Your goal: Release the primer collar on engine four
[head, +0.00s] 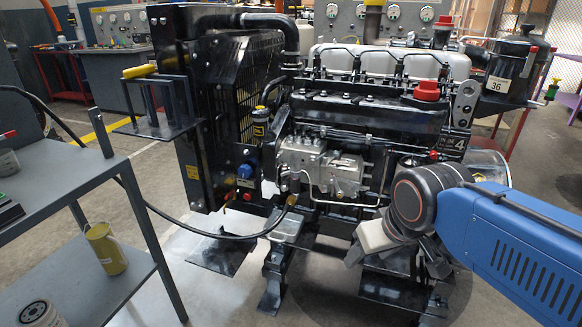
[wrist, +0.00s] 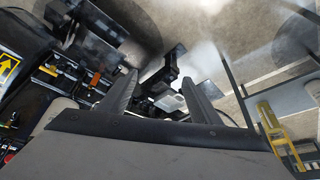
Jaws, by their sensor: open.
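Engine four (head: 370,120), black with a plate marked 4, stands in the middle of the head view. On its left side are a blue cylindrical part (head: 246,172) with a red knob below it and a small black canister (head: 260,125) with a yellow label. I cannot tell for sure which part is the primer collar. My gripper (head: 372,243) is low in front of the engine's right half, apart from those parts. In the wrist view, my gripper (wrist: 159,78) has its two grey fingers spread with nothing between them. Dark engine or stand parts lie beyond the fingertips.
A black hose (head: 190,222) runs from there to a brass end (head: 291,200) on the engine. A black canister marked 36 (head: 505,75) stands at the right. Stand feet are below.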

